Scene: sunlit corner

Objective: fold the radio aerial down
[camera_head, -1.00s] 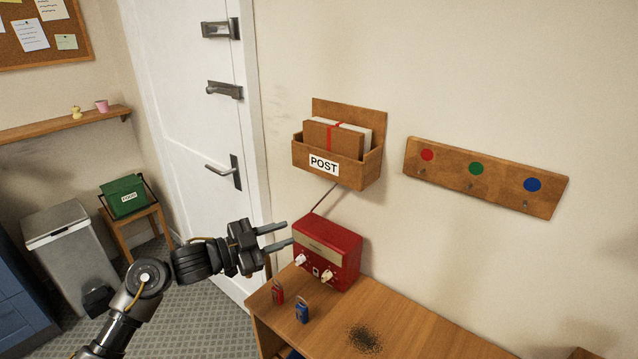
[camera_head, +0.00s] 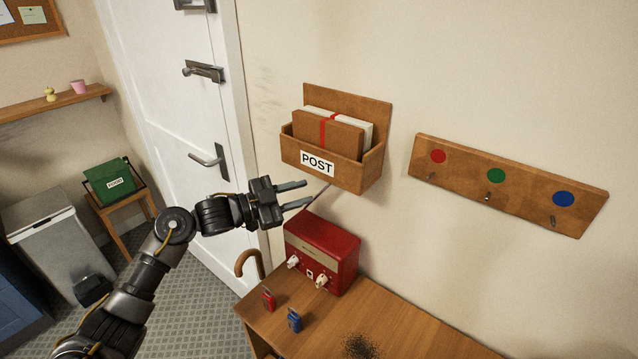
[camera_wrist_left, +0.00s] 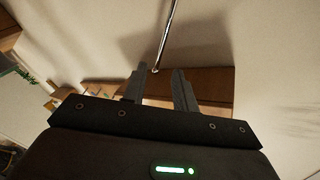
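The red radio (camera_head: 322,252) stands on the wooden bench against the wall. Its thin aerial (camera_head: 321,194) is raised and slants up to the right from the radio's top, towards the underside of the POST box. My left gripper (camera_head: 309,192) is open above the radio, with its fingertips close to the aerial. In the left wrist view the aerial (camera_wrist_left: 166,35) comes down from the top, and its end shows in the gap between the open fingers (camera_wrist_left: 158,78). I cannot tell whether a finger touches it. My right gripper is out of view.
The POST box (camera_head: 325,152) with letters hangs just above the aerial. A red padlock (camera_head: 268,299) and a blue padlock (camera_head: 294,320) stand in front of the radio. A hooked handle (camera_head: 248,262) rises beside the bench (camera_head: 320,338). A hook board (camera_head: 508,185) hangs at the right.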

